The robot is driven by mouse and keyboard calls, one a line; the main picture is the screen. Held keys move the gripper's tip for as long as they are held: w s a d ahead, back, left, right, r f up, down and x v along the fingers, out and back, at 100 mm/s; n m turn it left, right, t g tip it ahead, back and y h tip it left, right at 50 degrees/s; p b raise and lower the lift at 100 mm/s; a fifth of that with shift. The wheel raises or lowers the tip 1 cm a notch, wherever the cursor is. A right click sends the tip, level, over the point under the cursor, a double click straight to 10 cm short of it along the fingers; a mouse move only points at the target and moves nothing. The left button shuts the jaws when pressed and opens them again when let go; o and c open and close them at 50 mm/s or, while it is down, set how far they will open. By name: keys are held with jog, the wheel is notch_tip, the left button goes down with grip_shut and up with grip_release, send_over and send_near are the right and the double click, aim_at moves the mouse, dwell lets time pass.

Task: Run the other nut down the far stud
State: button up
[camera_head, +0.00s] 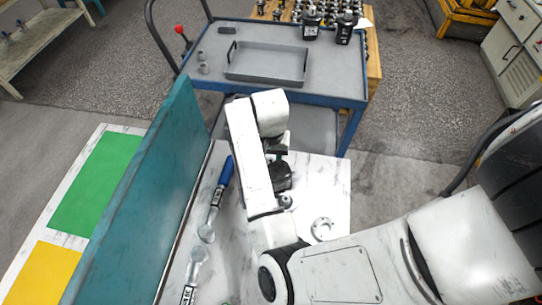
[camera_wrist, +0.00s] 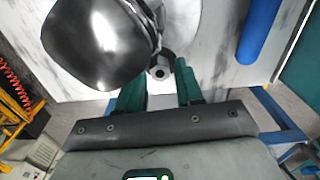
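The hydraulic motor shows as a dark, shiny rounded body (camera_wrist: 100,42) at the upper left of the wrist view. A hex nut (camera_wrist: 160,71) with a dark hole lies between my gripper's (camera_wrist: 161,78) teal fingertips, which appear to touch its sides. The nut is close beside the motor body. The far stud and the thread contact are hidden. In the head view a dark part of the motor (camera_head: 281,178) shows beside my white arm, which mostly hides my gripper. A spanner with a blue handle (camera_head: 225,171) lies left of the arm; its handle also shows in the wrist view (camera_wrist: 260,30).
A second spanner (camera_head: 193,275) and a pale C-shaped part (camera_head: 322,228) lie on the white bench top (camera_head: 335,185). A teal panel (camera_head: 140,200) walls its left side. Behind stands a blue cart with a grey tray (camera_head: 266,64) and small grey cylinders (camera_head: 202,68).

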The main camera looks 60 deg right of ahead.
jog(key=shift+r+n+p, duration=0.25)
jog(key=shift+n+p, duration=0.6)
jog(key=shift+n, duration=0.15)
jog(key=shift+s+d+f+n, duration=0.1)
jog(key=shift+f+n, duration=0.15)
jog(key=shift+n, duration=0.75)
jog(key=n, duration=0.6)
grip_shut()
jog(key=m, duration=0.4)
jog(key=shift+m, duration=0.7)
